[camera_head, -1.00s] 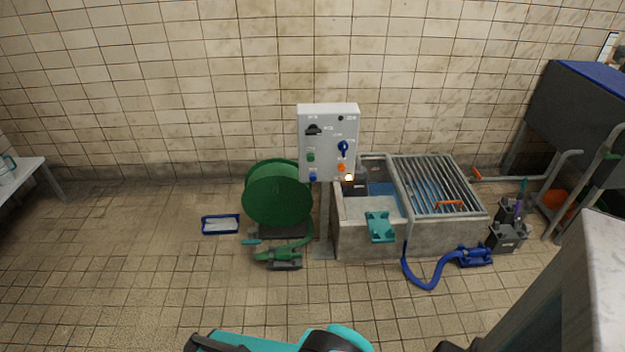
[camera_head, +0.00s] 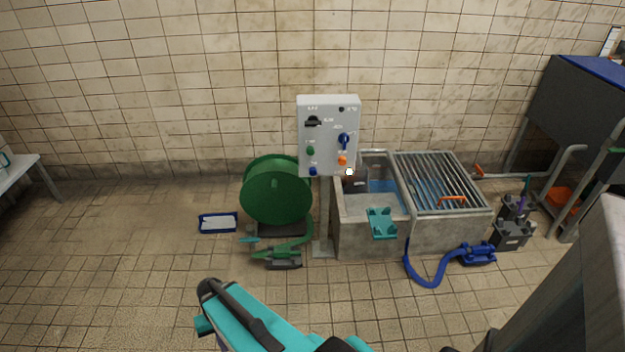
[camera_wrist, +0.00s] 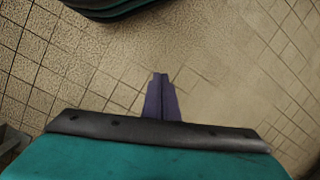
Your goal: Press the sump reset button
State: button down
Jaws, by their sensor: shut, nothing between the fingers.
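A pale control panel (camera_head: 328,112) stands on a post in front of the tiled wall in the head view. It bears a black switch (camera_head: 313,121), a blue lever or knob (camera_head: 344,140), a green button (camera_head: 310,151), an orange button (camera_head: 342,160), a blue button (camera_head: 313,171) and a bright white spot (camera_head: 349,172) at its lower right corner. The labels are too small to read, so I cannot tell which is the sump reset button. My gripper (camera_wrist: 161,80) is shut and empty over bare floor tiles in the wrist view, with no panel in that view.
A green hose reel (camera_head: 275,188) stands left of the panel post. A concrete sump (camera_head: 365,238) with a metal grating (camera_head: 438,180) stands to its right. A blue hose (camera_head: 428,284) and pump lie on the floor at right. The floor at left is mostly clear.

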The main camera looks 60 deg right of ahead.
aim_at(313, 171)
jog(key=w+d+r+m+t+h+b, duration=0.1)
jog(key=w+d+r+m+t+b, duration=0.15)
jog(key=d, duration=0.65)
jog(key=w+d+r+m+t+b, duration=0.2)
jog(key=w+d+r+m+b, duration=0.15)
jog(key=d, duration=0.65)
jog(key=w+d+r+m+t+h+b, duration=0.15)
jog(key=w+d, duration=0.25)
jog(key=d, duration=0.5)
jog(key=s+d+r+m+t+h+b, duration=0.1)
jog(key=s+d+r+m+b, duration=0.1)
jog(key=d+r, duration=0.3)
jog(key=s+d+r+m+t+h+b, duration=0.1)
jog(key=s+d+r+m+h+b, duration=0.1)
jog(key=d, duration=1.1)
jog(key=s+d+r+m+t+h+b, duration=0.1)
jog(key=s+d+r+m+b, duration=0.2)
jog(key=s+d+r, duration=0.3)
jog(key=d+r+m, duration=0.1)
jog(key=d+r, duration=0.1)
jog(key=d, duration=0.1)
jog(key=shift+d+r+t+h, duration=0.3)
jog(key=shift+d+h, duration=0.05)
jog(key=shift+d, duration=0.05)
jog(key=shift+m, duration=0.25)
jog(key=w+d, duration=0.5)
jog(key=d, duration=0.2)
